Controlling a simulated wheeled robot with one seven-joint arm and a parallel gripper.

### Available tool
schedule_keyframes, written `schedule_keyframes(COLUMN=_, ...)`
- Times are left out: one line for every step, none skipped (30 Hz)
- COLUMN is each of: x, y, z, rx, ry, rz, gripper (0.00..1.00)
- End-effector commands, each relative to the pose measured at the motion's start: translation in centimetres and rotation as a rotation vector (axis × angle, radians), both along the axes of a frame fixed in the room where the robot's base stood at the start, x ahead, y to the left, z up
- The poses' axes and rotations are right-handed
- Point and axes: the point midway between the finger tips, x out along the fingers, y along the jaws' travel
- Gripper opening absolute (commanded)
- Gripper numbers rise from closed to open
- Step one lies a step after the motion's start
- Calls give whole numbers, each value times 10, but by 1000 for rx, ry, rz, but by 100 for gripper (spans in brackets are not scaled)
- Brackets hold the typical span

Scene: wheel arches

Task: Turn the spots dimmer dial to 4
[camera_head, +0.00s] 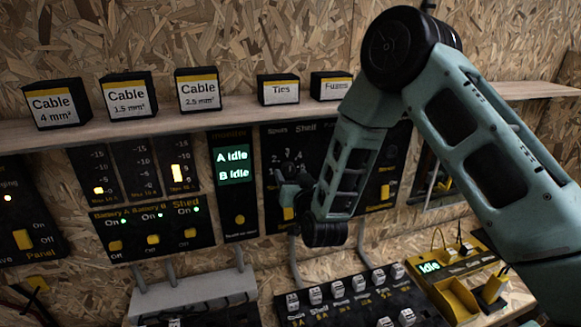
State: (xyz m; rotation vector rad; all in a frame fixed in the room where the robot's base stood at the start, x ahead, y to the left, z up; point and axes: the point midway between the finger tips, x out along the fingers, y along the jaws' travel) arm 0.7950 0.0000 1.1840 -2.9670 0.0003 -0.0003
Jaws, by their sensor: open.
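The spots dimmer (277,131) is on the black wall panel right of the green display, with small scale numbers in an arc under its label. A dark shape covers the dial's place, so I cannot read the dial's setting. My gripper (292,185) is this small dark shape at the end of my arm, in front of the spots scale. It is open, but its fingers are hard to make out. I cannot tell whether it touches the dial. A yellow switch (288,213) shows just below it.
A shelf (230,109) with several labelled black boxes runs above the panels. The display (233,165) reads "A Idle" and "B Idle". A fuse block (350,300) and a yellow holder (457,298) stand on the bench below. My arm hides much of the panel's right part.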

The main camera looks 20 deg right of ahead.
Motion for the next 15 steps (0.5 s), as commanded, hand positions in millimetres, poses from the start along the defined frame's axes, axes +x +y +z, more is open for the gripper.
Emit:
schedule_keyframes(x=6, y=0, z=2, rx=0, ry=0, rz=-1, gripper=56)
schedule_keyframes(x=9, y=0, z=2, rx=0, ry=0, rz=-1, gripper=56)
schedule_keyframes(x=13, y=0, z=1, rx=1, ry=0, rz=-1, gripper=56)
schedule_keyframes(x=14, y=0, z=1, rx=0, ry=1, rz=-1, gripper=56)
schedule_keyframes(x=16, y=0, z=1, rx=0, ry=1, rz=-1, gripper=56)
schedule_keyframes(x=18, y=0, z=0, rx=0, ry=0, rz=-1, gripper=56)
schedule_keyframes(x=19, y=0, z=0, rx=0, ry=0, rz=-1, gripper=56)
schedule_keyframes(x=19, y=0, z=0, rx=0, ry=0, rz=-1, gripper=56)
schedule_keyframes(x=20, y=0, z=0, rx=0, ry=0, rz=-1, gripper=56)
schedule_keyframes(x=20, y=0, z=-1, rx=0, ry=0, rz=-1, gripper=56)
schedule_keyframes(x=20, y=0, z=-1, rx=0, ry=0, rz=0, gripper=56)
schedule_keyframes(x=20, y=0, z=-1, rx=0, ry=0, rz=0, gripper=56)
schedule_keyframes(x=20, y=0, z=-1, rx=0, ry=0, rz=0, gripper=56)
schedule_keyframes(x=20, y=0, z=-1, rx=0, ry=0, rz=0, gripper=56)
schedule_keyframes(x=20, y=0, z=-1, rx=0, ry=0, rz=0, gripper=56)
